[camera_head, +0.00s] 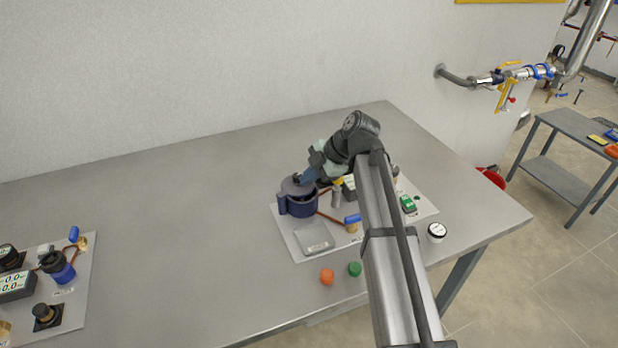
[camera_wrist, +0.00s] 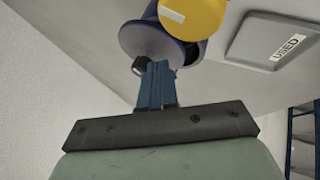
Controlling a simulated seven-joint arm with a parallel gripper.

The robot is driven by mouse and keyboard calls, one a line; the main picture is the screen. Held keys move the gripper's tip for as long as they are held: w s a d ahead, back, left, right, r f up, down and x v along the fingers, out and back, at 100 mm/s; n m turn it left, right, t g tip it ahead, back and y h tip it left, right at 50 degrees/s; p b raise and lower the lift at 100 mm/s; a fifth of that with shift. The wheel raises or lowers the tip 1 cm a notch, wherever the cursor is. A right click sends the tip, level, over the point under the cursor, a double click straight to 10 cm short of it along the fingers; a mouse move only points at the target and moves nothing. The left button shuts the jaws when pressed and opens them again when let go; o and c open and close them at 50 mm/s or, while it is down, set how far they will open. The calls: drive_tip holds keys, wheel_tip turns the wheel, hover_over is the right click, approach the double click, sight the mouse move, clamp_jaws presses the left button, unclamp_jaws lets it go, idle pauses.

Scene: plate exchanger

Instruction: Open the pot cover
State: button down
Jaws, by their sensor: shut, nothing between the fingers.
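The dark blue pot (camera_head: 299,206) stands on a light board on the bench in the head view. Its grey-blue cover (camera_head: 290,187) is at its top; whether it sits flush or is raised, I cannot tell. In the wrist view, the cover (camera_wrist: 140,38) shows as a disc with a small dark knob (camera_wrist: 140,66) on its rim side. My gripper (camera_head: 304,178) is shut and empty, its blue fingertips (camera_wrist: 157,66) right beside the knob. Contact is unclear. A yellow round part (camera_wrist: 192,17) hides much of the pot in the wrist view.
A grey flat box (camera_head: 314,238) marked USED (camera_wrist: 285,47) lies in front of the pot. An orange cap (camera_head: 327,276) and a green cap (camera_head: 354,269) lie near the front edge. Another equipped board (camera_head: 75,300) is at far left. The bench between is clear.

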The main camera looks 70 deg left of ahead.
drive_tip(key=shift+a+n, duration=0.3)
drive_tip(key=shift+a, duration=1.25)
drive_tip(key=shift+s+a, duration=0.3)
drive_tip(key=shift+a, duration=0.25)
drive_tip(key=shift+s+a, duration=0.25)
drive_tip(key=shift+a, duration=0.25)
drive_tip(key=shift+s+a+n+h, duration=0.1)
drive_tip(key=shift+a+n+h, duration=0.3)
drive_tip(key=shift+s+a+n+g, duration=0.2)
drive_tip(key=shift+a+n+g, duration=0.05)
drive_tip(key=shift+n+g, duration=0.15)
drive_tip(key=shift+s+a+n+h, duration=0.35)
drive_tip(key=shift+s+n, duration=0.1)
drive_tip(key=shift+s, duration=0.4)
drive_tip(key=shift+s+a+n+h, duration=0.35)
drive_tip(key=shift+s+n, duration=0.15)
drive_tip(key=shift+s, duration=0.4)
drive_tip(key=shift+s+a+n+h, duration=0.35)
drive_tip(key=shift+s+n, duration=0.1)
drive_tip(key=shift+s, duration=0.4)
